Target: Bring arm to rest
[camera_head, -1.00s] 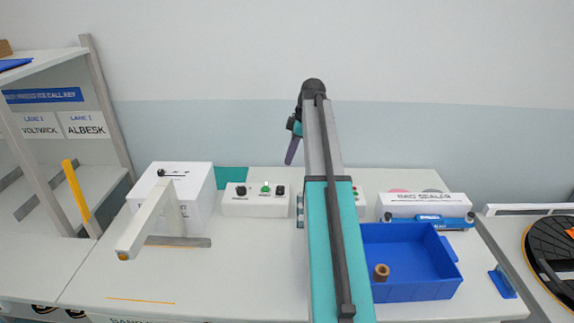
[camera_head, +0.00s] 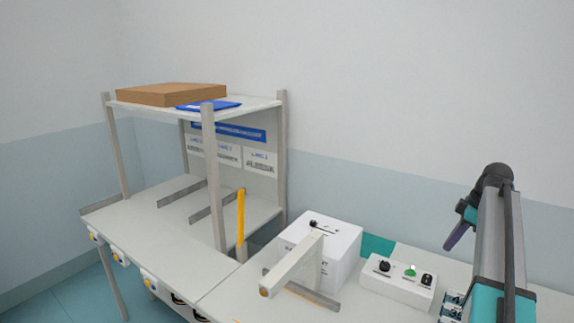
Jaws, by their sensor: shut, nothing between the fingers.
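My arm stands at the right of the head view, a teal and grey link rising to a dark joint. My gripper (camera_head: 457,232) hangs at its upper left end, dark with a purple finger pointing down and left. It is shut and empty, in the air above and behind the white control box (camera_head: 398,287) with its knobs and green button. It touches nothing that I can see.
A white machine (camera_head: 325,250) with a protruding arm stands on the bench left of the control box. A shelf rack (camera_head: 209,160) with a yellow post (camera_head: 241,226) stands further left, a cardboard box (camera_head: 170,94) and blue folder (camera_head: 209,105) on top. The air between is free.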

